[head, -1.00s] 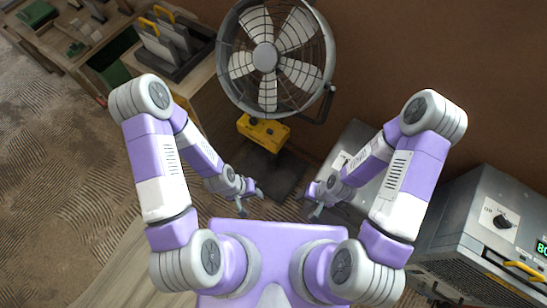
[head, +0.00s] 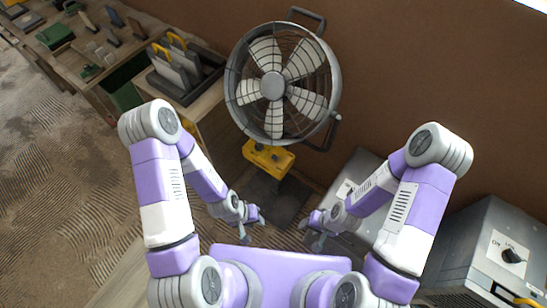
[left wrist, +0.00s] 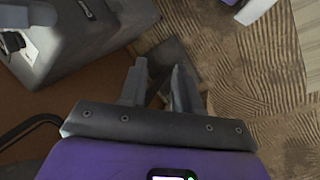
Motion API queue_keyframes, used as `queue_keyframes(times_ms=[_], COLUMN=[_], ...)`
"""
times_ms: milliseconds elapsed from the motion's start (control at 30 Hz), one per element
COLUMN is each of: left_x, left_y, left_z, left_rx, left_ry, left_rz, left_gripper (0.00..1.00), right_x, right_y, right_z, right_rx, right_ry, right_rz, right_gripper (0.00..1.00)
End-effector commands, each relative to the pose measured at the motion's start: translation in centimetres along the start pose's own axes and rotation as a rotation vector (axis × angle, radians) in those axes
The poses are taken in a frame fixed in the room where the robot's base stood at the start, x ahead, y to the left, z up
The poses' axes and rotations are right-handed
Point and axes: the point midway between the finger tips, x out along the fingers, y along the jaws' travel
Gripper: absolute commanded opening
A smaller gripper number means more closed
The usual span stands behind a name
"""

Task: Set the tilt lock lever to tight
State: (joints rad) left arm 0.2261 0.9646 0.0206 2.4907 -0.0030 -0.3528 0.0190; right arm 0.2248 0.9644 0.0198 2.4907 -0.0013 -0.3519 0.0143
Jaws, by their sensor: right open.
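The drum fan (head: 272,86) stands near the wall in the head view, with its grille facing me. A small grey lever or knob (head: 338,117) sits at the right side of the fan's housing, by its bracket; I take it for the tilt lock lever, but its setting is too small to read. My left gripper (head: 253,228) is open and empty, low in front of the fan and well apart from the lever. The left wrist view shows its two fingers (left wrist: 160,68) with a gap between them. My right gripper (head: 311,233) is open and empty, also below the fan.
The fan has a yellow block (head: 268,158) at its foot above a dark base plate (head: 272,205). A grey box with a dial (head: 510,250) stands at the right. A workbench (head: 110,60) with tools and a rack is at the left. Open floor lies left of my arm.

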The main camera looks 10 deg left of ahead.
Motion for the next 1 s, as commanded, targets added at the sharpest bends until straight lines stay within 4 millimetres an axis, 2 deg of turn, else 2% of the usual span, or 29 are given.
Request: queue_keyframes(times_ms=[33, 200, 400, 600, 800, 1000], left_x=[0.2, 1.6, 4.1, 5.7, 6.4, 6.1], left_y=[0.0, -0.1, 0.1, 0.3, 0.1, -0.8], left_z=[-0.1, -0.9, -3.1, -5.9, -9.0, -12.3], left_rx=[-0.013, -0.157, -0.498, -0.865, -1.226, -1.563], left_ry=[0.002, 0.031, 0.086, 0.112, 0.094, 0.023], left_rz=[0.004, 0.056, 0.199, 0.389, 0.615, 0.876], left_gripper=[0.24, 0.00, 0.00, 0.00, 0.00, 0.00], right_x=[0.1, 1.2, 3.4, 5.4, 7.5, 9.5], right_y=[0.1, 0.5, 1.3, 2.0, 2.8, 3.6], right_z=[0.0, -0.1, -0.1, -0.2, -0.3, -0.4], right_rx=[0.000, 0.000, 0.000, 0.000, 0.000, 0.000], right_ry=[0.000, 0.000, 0.000, 0.000, 0.000, 0.000], right_rz=[0.000, 0.000, 0.000, 0.000, 0.000, 0.000], right_gripper=[0.49, 0.49, 0.49, 0.49, 0.49, 0.49])
